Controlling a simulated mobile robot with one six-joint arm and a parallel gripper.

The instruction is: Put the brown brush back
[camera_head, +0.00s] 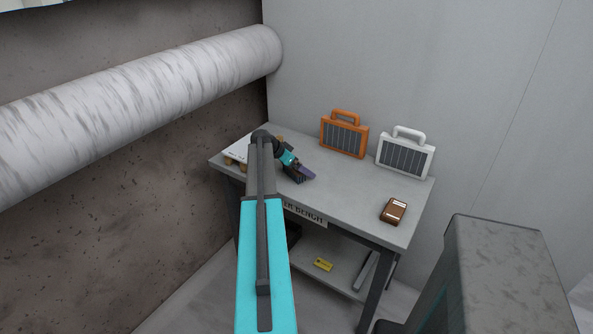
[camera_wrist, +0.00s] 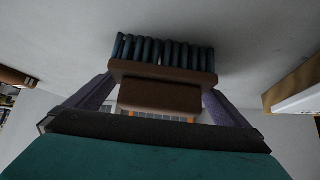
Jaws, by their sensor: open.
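The brown brush (camera_wrist: 160,74) is in the middle of the wrist view, with a row of dark blue-grey bristles (camera_wrist: 163,52) toward the grey bench surface. Its block-like grip (camera_wrist: 160,96) lies between the two purple fingers of my gripper (camera_wrist: 156,98). The fingers are apart, one on each side; I cannot tell whether they touch it. In the head view my gripper (camera_head: 302,172) is low over the middle-left of the bench, and the brush there is largely hidden or too small to make out.
The grey workbench (camera_head: 340,200) holds an orange case (camera_head: 343,138) and a white case (camera_head: 405,155) at the back. A brown block-like item (camera_head: 394,211) is at right, a white board (camera_head: 240,150) at left. A pipe (camera_head: 140,95) runs along the wall. A grey block (camera_head: 495,270) stands at front right.

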